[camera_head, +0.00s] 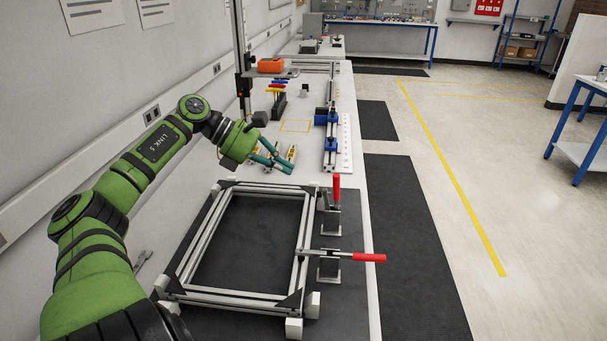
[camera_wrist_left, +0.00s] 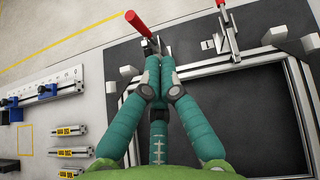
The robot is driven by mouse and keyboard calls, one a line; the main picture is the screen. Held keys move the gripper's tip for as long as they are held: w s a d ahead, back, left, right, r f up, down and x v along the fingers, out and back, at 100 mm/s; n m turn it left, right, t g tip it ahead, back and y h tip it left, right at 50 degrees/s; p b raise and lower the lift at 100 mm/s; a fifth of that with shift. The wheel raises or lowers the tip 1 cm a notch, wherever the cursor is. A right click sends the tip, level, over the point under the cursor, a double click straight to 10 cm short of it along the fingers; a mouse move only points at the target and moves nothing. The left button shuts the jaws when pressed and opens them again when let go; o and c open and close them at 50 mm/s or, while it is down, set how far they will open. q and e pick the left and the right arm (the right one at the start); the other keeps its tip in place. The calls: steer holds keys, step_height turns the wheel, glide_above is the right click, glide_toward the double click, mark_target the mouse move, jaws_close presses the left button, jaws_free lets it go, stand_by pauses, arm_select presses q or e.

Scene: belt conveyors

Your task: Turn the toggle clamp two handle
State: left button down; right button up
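Two toggle clamps stand beside the right side of the aluminium frame. The far clamp has a red handle (camera_head: 336,187) standing upright. The near clamp has a red handle (camera_head: 368,257) lying flat, pointing right over the table edge. I cannot tell which one is clamp two. My left gripper (camera_head: 287,166), with teal fingers, is above the table beyond the frame, left of the far clamp and apart from its handle. In the left wrist view the far handle (camera_wrist_left: 137,23) shows just past the fingertips. My right gripper is out of view.
The aluminium frame (camera_head: 303,225) lies on a dark mat. Small labelled parts (camera_wrist_left: 70,152) and a rail with blue blocks (camera_head: 330,143) are on the table beyond. An orange box (camera_head: 271,65) is farther back. Floor right of the table is clear.

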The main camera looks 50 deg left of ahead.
arm_select(q)
steer(key=s+a+y, duration=0.1)
steer(key=a+y, duration=0.1)
steer(key=a, duration=0.1)
steer(key=p, duration=0.6)
glide_toward(336, 190)
step_height(336, 190, down, 4)
steer(key=w, duration=0.2)
steer(key=shift+w+d+f, duration=0.2)
steer(key=shift+w+d, duration=0.5)
steer(key=shift+d, duration=0.1)
steer(key=shift+r, duration=0.15)
